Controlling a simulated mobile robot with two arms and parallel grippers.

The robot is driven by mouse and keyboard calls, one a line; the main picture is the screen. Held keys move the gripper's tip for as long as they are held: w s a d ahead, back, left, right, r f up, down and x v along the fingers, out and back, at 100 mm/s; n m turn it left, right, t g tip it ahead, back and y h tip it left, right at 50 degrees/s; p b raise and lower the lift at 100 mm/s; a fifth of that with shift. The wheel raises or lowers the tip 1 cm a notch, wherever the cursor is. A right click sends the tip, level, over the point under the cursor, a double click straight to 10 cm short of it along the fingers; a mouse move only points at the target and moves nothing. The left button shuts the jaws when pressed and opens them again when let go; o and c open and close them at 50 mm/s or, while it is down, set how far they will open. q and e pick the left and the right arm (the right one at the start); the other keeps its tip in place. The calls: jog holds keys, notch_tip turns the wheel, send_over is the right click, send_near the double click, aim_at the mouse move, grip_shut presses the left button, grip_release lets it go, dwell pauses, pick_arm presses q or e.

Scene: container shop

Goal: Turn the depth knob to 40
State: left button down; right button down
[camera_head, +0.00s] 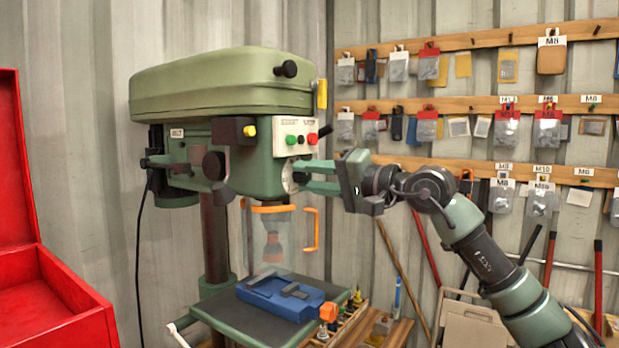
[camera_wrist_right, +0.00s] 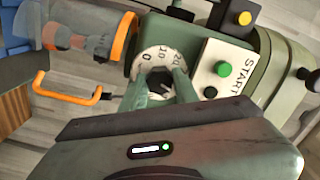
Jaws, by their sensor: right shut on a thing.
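The depth knob is a dark knob (camera_wrist_right: 160,80) in the middle of a white dial (camera_wrist_right: 150,58) on the green drill press head. In the right wrist view the dial numbers 0, 10 and 20 show; the rest of the dial is hidden behind my fingers. My right gripper (camera_head: 305,176) reaches in from the right, and its two green fingers are shut on the knob. The dial (camera_head: 289,177) also shows at the side of the head in the head view, partly covered by the fingers. The knob's pointer setting cannot be read. My left gripper is not in view.
The green drill press (camera_head: 225,85) has a white START panel (camera_head: 297,138) with green and red buttons just above my fingers. Below hangs a clear guard (camera_head: 270,240) with an orange handle, over a blue vise (camera_head: 280,298). A red box (camera_head: 50,300) stands left.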

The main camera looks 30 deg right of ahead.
jog(key=c, duration=1.1)
grip_release()
jog(key=b+v, duration=0.4)
jog(key=v, duration=0.3)
jog(key=shift+s+d, duration=0.1)
jog(key=shift+s, duration=0.2)
